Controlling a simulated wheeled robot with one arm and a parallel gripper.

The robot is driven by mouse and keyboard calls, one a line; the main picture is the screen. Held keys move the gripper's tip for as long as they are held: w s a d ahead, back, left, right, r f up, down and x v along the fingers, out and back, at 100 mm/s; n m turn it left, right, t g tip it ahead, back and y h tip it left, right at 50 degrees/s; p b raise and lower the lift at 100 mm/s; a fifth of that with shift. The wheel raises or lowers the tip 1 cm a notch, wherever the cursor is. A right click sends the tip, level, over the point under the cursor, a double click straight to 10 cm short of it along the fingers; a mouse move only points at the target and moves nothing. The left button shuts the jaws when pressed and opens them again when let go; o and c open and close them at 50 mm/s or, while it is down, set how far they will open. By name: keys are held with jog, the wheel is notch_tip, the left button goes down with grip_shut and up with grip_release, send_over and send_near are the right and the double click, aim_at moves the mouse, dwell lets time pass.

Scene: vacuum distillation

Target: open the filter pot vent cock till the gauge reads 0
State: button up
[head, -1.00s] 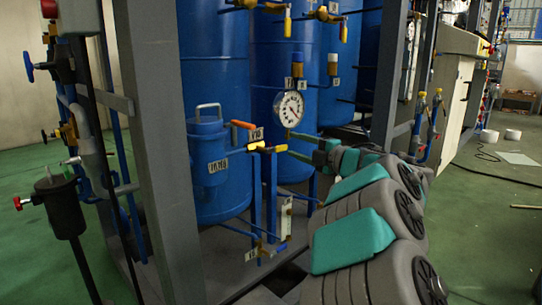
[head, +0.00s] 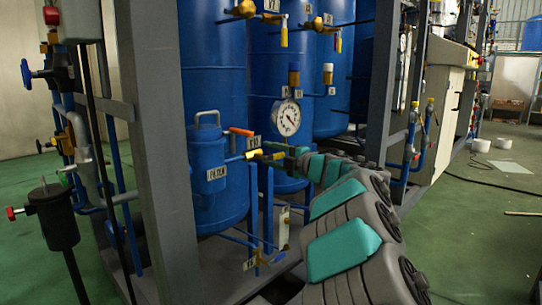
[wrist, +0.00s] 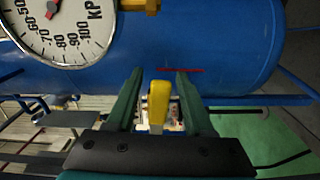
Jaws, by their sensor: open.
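The filter pot (head: 208,165) is a small blue vessel with a looped grey handle and a white label, in the head view. To its right are an orange-handled cock (head: 241,131) and a yellow cock handle (head: 254,154); I cannot tell which is the vent cock. My gripper (wrist: 160,75) is open. In the wrist view a yellow handle (wrist: 158,103) lies between its dark green fingers, with gaps on both sides. The dial gauge (head: 286,117) is above the gripper; part of it shows in the wrist view (wrist: 65,25). I cannot read its value surely.
Large blue tanks (head: 213,75) stand behind the pot. A grey frame post (head: 158,150) rises to the left, with a black cylindrical vessel (head: 54,217) beyond it. More yellow-handled valves (head: 284,37) are higher up. Green floor at right is mostly clear.

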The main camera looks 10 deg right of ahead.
jog(key=shift+c, duration=0.4)
grip_shut()
dwell(0.9)
